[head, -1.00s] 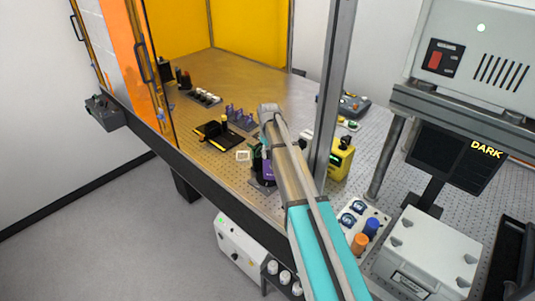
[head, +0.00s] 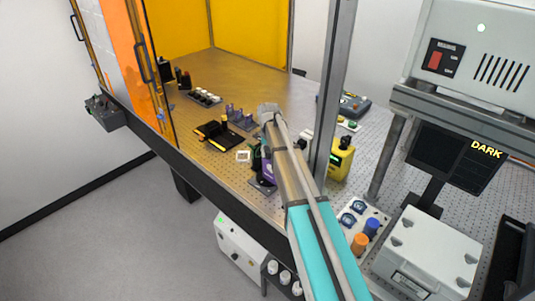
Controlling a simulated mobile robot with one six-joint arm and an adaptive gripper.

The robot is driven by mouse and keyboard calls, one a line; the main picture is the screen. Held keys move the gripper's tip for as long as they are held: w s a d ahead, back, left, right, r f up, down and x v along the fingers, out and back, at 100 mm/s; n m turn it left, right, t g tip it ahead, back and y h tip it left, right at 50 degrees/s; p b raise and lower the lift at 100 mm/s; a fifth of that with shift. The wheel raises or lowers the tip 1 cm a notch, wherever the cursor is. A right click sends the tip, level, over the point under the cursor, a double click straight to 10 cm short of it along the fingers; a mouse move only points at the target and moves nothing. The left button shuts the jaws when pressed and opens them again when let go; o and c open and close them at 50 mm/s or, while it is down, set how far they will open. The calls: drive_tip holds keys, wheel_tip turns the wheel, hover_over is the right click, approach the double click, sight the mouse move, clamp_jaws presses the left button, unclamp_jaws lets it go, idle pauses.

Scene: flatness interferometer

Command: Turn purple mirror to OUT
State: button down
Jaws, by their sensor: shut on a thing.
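The purple mirror mount (head: 267,171) stands near the front edge of the perforated optical table, partly hidden behind my arm. A small white label plate (head: 243,156) is just left of it; its text is too small to read. My gripper (head: 257,157) reaches down at the mount from above and is mostly hidden by my own arm. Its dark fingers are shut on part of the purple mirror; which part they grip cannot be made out. Whether the mirror points to OUT cannot be read.
A black stage with yellow marks (head: 215,133) and purple holders (head: 240,117) stand behind and left. A yellow device (head: 341,160) is close on the right, past a grey upright post (head: 333,90). A monitor reads DARK (head: 487,150). Bare table (head: 270,85) lies at the back.

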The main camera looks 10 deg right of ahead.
drive_tip(key=shift+s, duration=0.1)
drive_tip(key=shift+c, duration=1.8)
unclamp_jaws()
